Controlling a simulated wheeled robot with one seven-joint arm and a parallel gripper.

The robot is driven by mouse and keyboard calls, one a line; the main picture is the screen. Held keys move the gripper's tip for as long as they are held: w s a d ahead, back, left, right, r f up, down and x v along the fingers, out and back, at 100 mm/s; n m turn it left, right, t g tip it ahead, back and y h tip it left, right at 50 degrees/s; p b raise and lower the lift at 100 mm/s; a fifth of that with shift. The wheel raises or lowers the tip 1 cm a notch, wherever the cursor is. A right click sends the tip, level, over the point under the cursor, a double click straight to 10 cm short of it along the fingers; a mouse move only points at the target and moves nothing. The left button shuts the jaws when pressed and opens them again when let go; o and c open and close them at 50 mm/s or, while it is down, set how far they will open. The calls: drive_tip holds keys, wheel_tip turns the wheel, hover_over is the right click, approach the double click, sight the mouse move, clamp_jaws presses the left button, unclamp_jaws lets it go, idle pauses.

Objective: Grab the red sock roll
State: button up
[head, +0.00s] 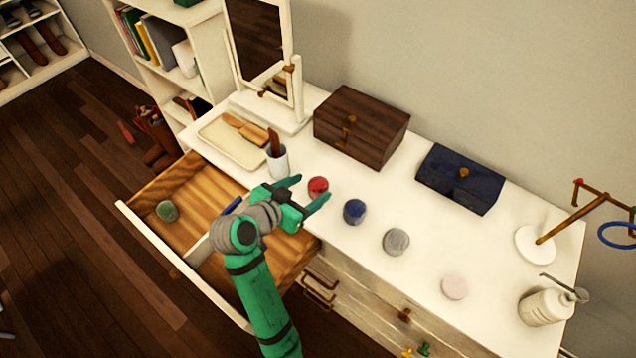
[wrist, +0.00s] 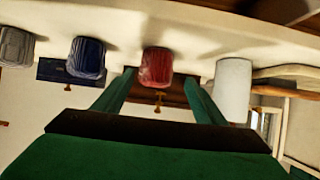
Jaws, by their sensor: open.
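The red sock roll (head: 318,187) stands on the white dresser top, at the left end of a row of sock rolls. My gripper (head: 306,191) is open, with its fingertips reaching toward the red roll from the front left. In the wrist view the red sock roll (wrist: 156,67) shows between the two green fingers (wrist: 158,88). It looks level with or just beyond the fingertips; I cannot tell whether they touch it. Nothing is held.
A blue roll (head: 354,211), a grey roll (head: 396,241) and a pale pink roll (head: 454,286) continue the row rightward. A white cup (head: 277,162) stands close left. Dark wooden (head: 361,127) and navy (head: 460,178) boxes stand behind. The open drawer (head: 150,232) holds a green roll (head: 167,211).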

sight(326, 181)
drive_tip(key=x, duration=0.2)
drive_tip(key=shift+w+d, duration=0.2)
drive_tip(key=shift+w, duration=0.15)
drive_tip(key=w+d+f, duration=0.1)
drive_tip(key=w+d, duration=0.1)
drive_tip(key=shift+d+f, duration=0.35)
drive_tip(key=shift+f, duration=0.05)
drive_tip(key=shift+w+d+f, duration=0.25)
drive_tip(key=shift+w+f, duration=0.05)
drive_tip(key=shift+w, duration=0.1)
drive_tip(key=shift+c, duration=0.2)
drive_tip(key=shift+d, duration=0.1)
drive_tip(key=c, duration=1.1)
